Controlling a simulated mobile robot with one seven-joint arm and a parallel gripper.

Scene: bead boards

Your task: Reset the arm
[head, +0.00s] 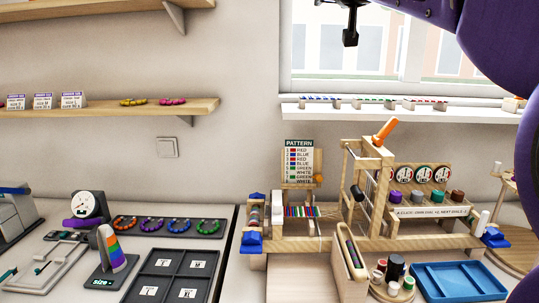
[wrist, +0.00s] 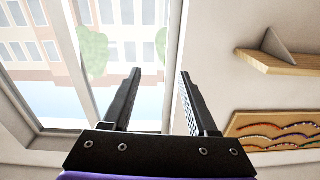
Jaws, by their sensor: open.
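My gripper (head: 350,36) shows at the top of the head view, in front of the window and high above the table. In the wrist view my gripper (wrist: 160,98) has its two black fingers apart with nothing between them. The purple arm bends down along the right edge of the head view and hides part of the room there. The fingers touch nothing in either view.
A wooden bead loom (head: 365,170) stands below on the table, with a pattern card (head: 299,157) beside it. A blue tray (head: 458,281) and a dark sorting tray (head: 150,263) lie in front. Wooden shelves (head: 95,106) are on the left wall. A window sill (head: 400,114) carries beads.

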